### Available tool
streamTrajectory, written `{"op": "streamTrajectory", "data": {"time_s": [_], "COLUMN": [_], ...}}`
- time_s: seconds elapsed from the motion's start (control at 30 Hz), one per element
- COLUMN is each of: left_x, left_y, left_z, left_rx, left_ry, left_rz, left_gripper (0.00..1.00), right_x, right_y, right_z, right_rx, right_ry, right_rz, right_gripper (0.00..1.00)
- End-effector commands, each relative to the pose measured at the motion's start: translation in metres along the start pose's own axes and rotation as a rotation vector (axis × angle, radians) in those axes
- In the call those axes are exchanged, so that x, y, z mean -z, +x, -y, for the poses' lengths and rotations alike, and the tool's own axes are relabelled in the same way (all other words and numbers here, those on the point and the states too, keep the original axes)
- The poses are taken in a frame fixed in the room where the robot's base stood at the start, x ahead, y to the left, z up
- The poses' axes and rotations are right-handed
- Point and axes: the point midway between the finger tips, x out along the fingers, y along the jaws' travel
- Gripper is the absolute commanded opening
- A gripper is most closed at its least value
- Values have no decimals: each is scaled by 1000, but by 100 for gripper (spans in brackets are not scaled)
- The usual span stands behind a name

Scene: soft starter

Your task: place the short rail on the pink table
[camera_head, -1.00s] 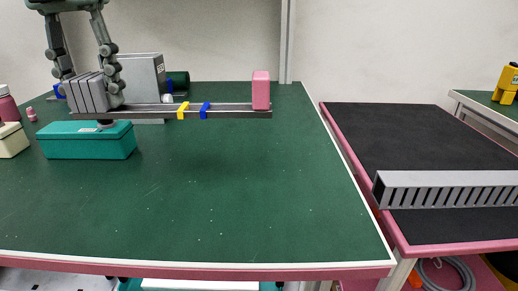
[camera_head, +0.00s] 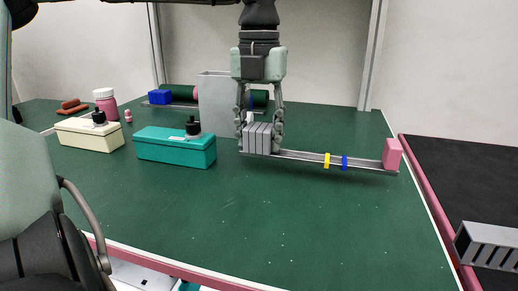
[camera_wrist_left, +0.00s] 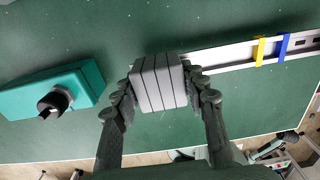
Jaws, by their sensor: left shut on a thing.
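My left gripper (camera_head: 260,138) is shut on the grey block modules (camera_head: 257,139) at the left end of the short rail (camera_head: 303,156). The rail carries a yellow clip (camera_head: 326,160), a blue clip (camera_head: 345,163) and a pink block (camera_head: 392,154) at its right end. It seems to hang a little above the green tabletop. In the left wrist view the fingers stand on both sides of the grey modules (camera_wrist_left: 158,82), and the rail (camera_wrist_left: 228,56) runs right. The pink-edged table (camera_head: 425,190) with a black top stands at the right. My right gripper is out of view.
A teal box (camera_head: 175,148) and a cream box (camera_head: 88,137) stand left of the gripper. A grey box (camera_head: 215,103) and another rail with a blue block (camera_head: 160,97) are behind. A slotted grey duct (camera_head: 490,247) lies on the right table. The green table's front middle is clear.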

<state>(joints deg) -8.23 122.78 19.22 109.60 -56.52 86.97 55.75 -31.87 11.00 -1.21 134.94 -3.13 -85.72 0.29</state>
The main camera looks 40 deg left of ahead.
Motion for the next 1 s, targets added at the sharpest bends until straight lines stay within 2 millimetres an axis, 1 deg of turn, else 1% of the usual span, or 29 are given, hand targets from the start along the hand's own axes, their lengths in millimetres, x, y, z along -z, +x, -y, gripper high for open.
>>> {"op": "streamTrajectory", "data": {"time_s": [0.1, 0.2, 0.63, 0.67, 0.8, 1.0], "left_x": [1, 1, 0, 0, 0, 0], "left_y": [19, 31, 36, 35, 35, 35], "left_z": [0, 0, -1, -1, -1, -1], "left_rx": [2, 2, 1, 1, 1, 0], "left_ry": [0, -1, -2, -2, -1, -1], "left_rz": [-4, -2, 1, 0, 0, 0], "left_gripper": [6, 6, 6, 45, 62, 63], "right_x": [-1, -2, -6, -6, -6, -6], "right_y": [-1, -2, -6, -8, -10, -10], "right_z": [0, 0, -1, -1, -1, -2], "right_rx": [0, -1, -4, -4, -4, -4], "right_ry": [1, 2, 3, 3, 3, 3], "right_rz": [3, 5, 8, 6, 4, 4], "right_gripper": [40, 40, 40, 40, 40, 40]}}
